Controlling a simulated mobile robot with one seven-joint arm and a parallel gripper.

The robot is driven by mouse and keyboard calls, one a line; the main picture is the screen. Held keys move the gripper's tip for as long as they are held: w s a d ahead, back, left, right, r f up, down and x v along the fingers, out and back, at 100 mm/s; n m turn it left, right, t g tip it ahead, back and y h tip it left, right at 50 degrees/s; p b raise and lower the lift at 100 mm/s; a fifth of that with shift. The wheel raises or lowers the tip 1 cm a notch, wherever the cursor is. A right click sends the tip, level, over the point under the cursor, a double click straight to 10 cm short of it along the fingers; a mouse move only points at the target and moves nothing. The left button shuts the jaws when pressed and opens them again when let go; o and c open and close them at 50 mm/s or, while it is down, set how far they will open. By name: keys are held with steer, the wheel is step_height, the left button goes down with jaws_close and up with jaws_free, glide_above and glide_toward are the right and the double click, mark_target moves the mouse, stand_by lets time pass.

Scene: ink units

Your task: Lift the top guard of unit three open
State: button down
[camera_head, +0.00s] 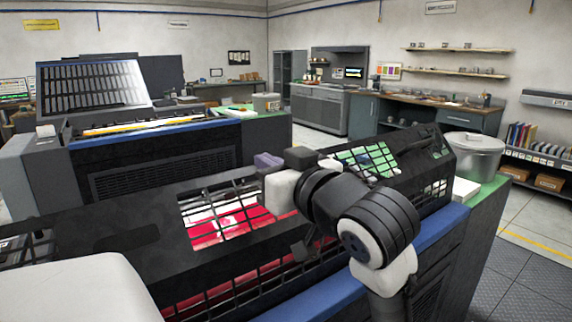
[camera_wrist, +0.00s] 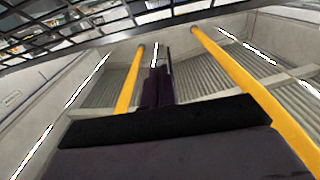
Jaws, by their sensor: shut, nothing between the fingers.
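A long black press with mesh-windowed top guards runs across the head view. One guard (camera_head: 130,228) has a mesh window over red rollers (camera_head: 225,222); it looks lowered. Another guard (camera_head: 435,165) to the right shows green (camera_head: 352,158) through its mesh. I read no unit number, so I cannot tell which is unit three. My gripper (camera_head: 268,162) is purple and sits above the press, between the red and green windows. In the wrist view my gripper (camera_wrist: 158,88) is shut and empty, its fingers together. My arm hides part of the press, and contact with a guard is unclear.
A blue rail (camera_head: 325,298) edges the near side of the press. A grey bin (camera_head: 472,157) stands at its right end. Another machine with a raised slatted panel (camera_head: 92,86) is behind. Floor is open at right. Dark mesh (camera_wrist: 60,32) crosses the wrist view's top.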

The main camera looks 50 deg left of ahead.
steer(key=a, duration=0.1)
steer(key=a+f, duration=0.1)
steer(key=a, duration=0.1)
steer(key=a+f+p, duration=0.1)
steer(key=shift+w+a, duration=0.25)
steer(key=shift+a, duration=0.1)
steer(key=shift+a+f, duration=0.35)
steer(key=shift+f, duration=0.05)
steer(key=shift+h, duration=0.5)
steer(key=a+f, duration=0.1)
steer(key=a, duration=0.1)
steer(key=a+f+p, duration=0.1)
steer(key=a, duration=0.2)
steer(key=a+f, duration=0.1)
steer(key=a, duration=0.1)
steer(key=shift+w+a, duration=0.35)
steer(key=shift+a+f, duration=0.15)
steer(key=shift+f, duration=0.25)
steer(key=shift+r, duration=0.1)
